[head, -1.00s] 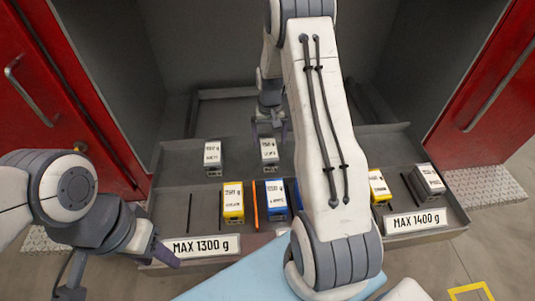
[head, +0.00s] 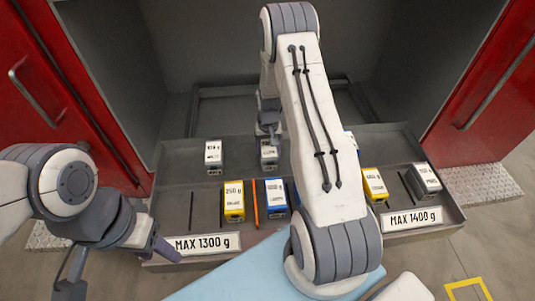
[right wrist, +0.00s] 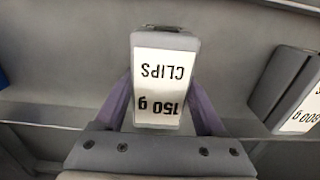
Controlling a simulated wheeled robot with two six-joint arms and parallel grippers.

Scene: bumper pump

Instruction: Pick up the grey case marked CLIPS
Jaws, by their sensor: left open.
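The grey case marked CLIPS, 150 g (right wrist: 165,50) fills the middle of the right wrist view, its white label upside down. In the head view the grey case (head: 269,155) stands in the back row of the left tray, partly covered by my right gripper (head: 269,132). In the right wrist view my right gripper (right wrist: 162,105) has one purple finger on each side of the case. I cannot tell whether the fingers press on it. My left gripper (head: 118,268) is open and empty in front of the tray's left corner.
The tray (head: 170,215) labelled MAX 1300 g holds another grey case (head: 213,157), a yellow case (head: 234,201) and a blue case (head: 275,198), with an orange divider (head: 256,205). On the right, another yellow case (head: 374,186) and grey case (head: 426,180) stand near the MAX 1400 g sign.

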